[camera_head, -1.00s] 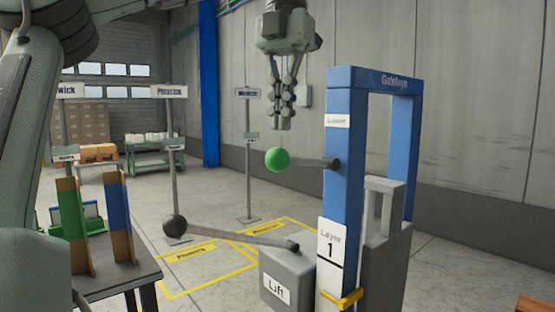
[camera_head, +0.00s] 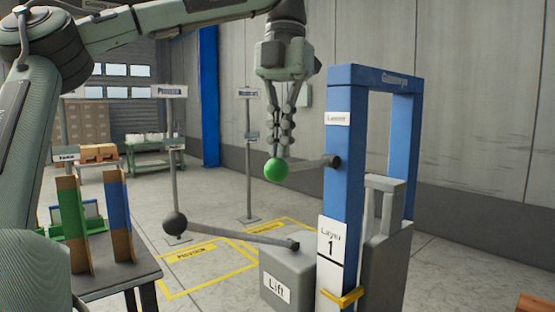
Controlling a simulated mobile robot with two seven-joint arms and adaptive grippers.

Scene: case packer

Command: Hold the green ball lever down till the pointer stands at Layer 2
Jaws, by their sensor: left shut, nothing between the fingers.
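The green ball lever (camera_head: 276,170) sticks out to the left from the blue frame (camera_head: 345,150) on a grey rod, which looks about level. My left gripper (camera_head: 279,154) points down with its fingers shut and empty. Its tips are right at the top of the green ball; I cannot tell whether they touch it. The yellow pointer (camera_head: 342,298) stands low on the frame's post, below the Layer 1 plate (camera_head: 332,245). My right gripper is not in view.
A black ball lever (camera_head: 174,224) reaches left from the grey Lift box (camera_head: 288,280). A dark table (camera_head: 125,275) with green and blue panels stands at the left. Sign posts and yellow floor markings lie behind. The space left of the green ball is free.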

